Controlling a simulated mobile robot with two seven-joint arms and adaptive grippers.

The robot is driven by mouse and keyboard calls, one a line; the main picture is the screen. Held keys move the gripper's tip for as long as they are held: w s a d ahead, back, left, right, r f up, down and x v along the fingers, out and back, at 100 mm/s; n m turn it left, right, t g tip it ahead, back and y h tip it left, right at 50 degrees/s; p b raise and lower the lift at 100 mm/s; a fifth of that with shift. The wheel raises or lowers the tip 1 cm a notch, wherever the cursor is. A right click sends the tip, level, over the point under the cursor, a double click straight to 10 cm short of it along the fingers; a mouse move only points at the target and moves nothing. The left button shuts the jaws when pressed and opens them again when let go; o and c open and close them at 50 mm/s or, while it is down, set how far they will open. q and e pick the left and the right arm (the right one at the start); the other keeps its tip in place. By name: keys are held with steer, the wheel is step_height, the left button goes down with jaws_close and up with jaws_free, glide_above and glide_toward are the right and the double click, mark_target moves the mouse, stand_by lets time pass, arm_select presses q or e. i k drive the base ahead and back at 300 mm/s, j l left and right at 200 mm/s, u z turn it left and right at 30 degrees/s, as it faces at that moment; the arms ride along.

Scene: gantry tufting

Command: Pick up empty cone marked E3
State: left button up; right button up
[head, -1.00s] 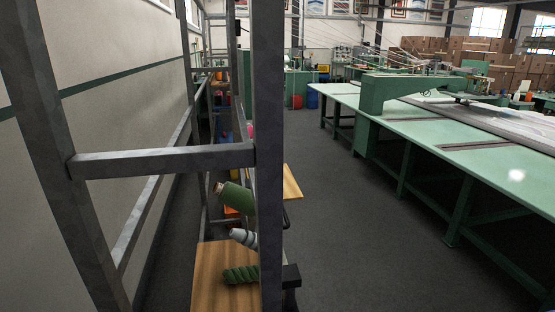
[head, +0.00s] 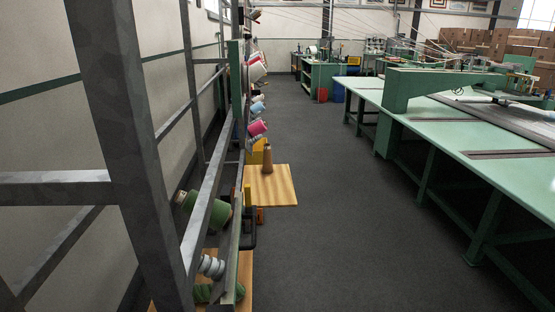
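A bare brown cone (head: 267,158) stands upright on a light wooden board (head: 272,188) beside the metal rack (head: 150,160). It looks free of yarn, but I cannot read any mark on it, so I cannot tell whether it is E3. Neither of my grippers shows in the head view.
The rack on the left holds a green yarn cone (head: 207,211), a grey-white cone (head: 211,266), a pink cone (head: 257,128) and others. A long green table (head: 450,140) with a tufting machine stands at right. The dark aisle floor (head: 350,220) between is clear.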

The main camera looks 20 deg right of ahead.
mark_target(267, 161)
steer(key=i+l, duration=0.1)
steer(key=l, duration=0.9)
steer(key=i+l, duration=0.15)
steer(key=l, duration=0.35)
steer(key=i+l, duration=0.1)
steer(key=l, duration=0.45)
